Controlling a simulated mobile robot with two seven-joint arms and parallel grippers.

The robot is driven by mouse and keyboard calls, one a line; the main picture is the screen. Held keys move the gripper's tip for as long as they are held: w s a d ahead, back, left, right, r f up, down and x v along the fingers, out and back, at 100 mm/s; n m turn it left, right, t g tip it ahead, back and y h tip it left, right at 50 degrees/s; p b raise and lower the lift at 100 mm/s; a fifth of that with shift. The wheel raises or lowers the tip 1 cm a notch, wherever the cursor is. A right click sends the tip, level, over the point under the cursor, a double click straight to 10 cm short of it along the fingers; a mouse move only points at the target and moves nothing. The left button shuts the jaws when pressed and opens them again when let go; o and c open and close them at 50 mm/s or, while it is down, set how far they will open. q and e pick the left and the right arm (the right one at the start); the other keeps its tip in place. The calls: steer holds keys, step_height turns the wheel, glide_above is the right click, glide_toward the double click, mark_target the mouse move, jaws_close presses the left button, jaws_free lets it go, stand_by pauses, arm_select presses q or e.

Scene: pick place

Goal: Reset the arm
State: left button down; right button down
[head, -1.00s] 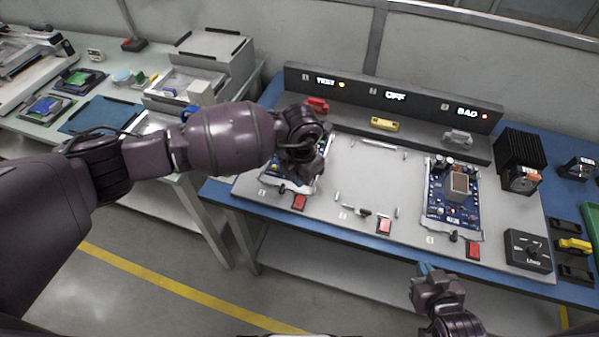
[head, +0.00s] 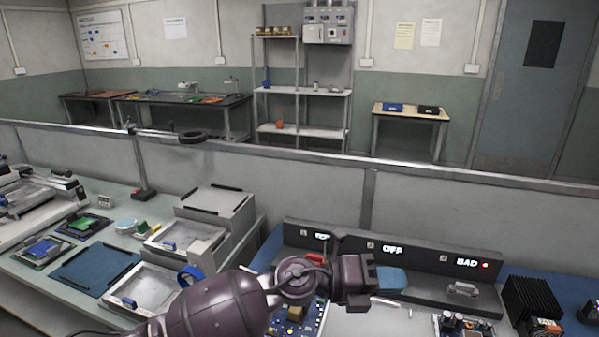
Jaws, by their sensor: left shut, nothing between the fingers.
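My left arm comes in from the bottom left. A blue circuit board (head: 310,322) shows partly beneath my arm at the left station. Another board (head: 464,326) shows at the bottom edge, at the right station. The panel displays read OFF in the middle and BAD with a red light at right. The left display is partly hidden. My right gripper is out of view.
A black finned block (head: 532,300) stands right of the panel. The left bench holds grey trays (head: 180,243), a blue mat (head: 95,272) and green boards (head: 85,222). A low partition rail (head: 270,158) runs behind the benches. Shelves and tables stand beyond it.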

arm_select(q)
steer(key=w+a+r+n+t, duration=0.2)
steer(key=w+a+n+t, duration=0.4)
steer(key=a+n+t, duration=0.85)
steer(key=a+f+n+t+y, duration=0.3)
steer(key=a+f+n+y, duration=0.65)
steer(key=n, duration=0.55)
steer(key=s+a+f+n+g+y, duration=0.3)
steer(key=s+a+f+n+y, duration=0.3)
steer(key=s+a+f+n, duration=0.5)
steer(key=s+a+f+m+g+y, duration=0.1)
steer(key=s+a+f+g+y, duration=0.1)
steer(key=s+a+f, duration=0.6)
steer(key=s+f+g, duration=0.1)
steer(key=s+f, duration=0.2)
steer(key=s, duration=0.1)
steer(key=shift+s+a+f, duration=0.2)
steer(key=shift+s+f, duration=0.05)
steer(key=shift+s, duration=0.1)
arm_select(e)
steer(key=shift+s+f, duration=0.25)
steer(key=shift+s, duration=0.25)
arm_select(q)
steer(key=shift+w+m+y, duration=0.1)
steer(key=shift+m+y, duration=0.15)
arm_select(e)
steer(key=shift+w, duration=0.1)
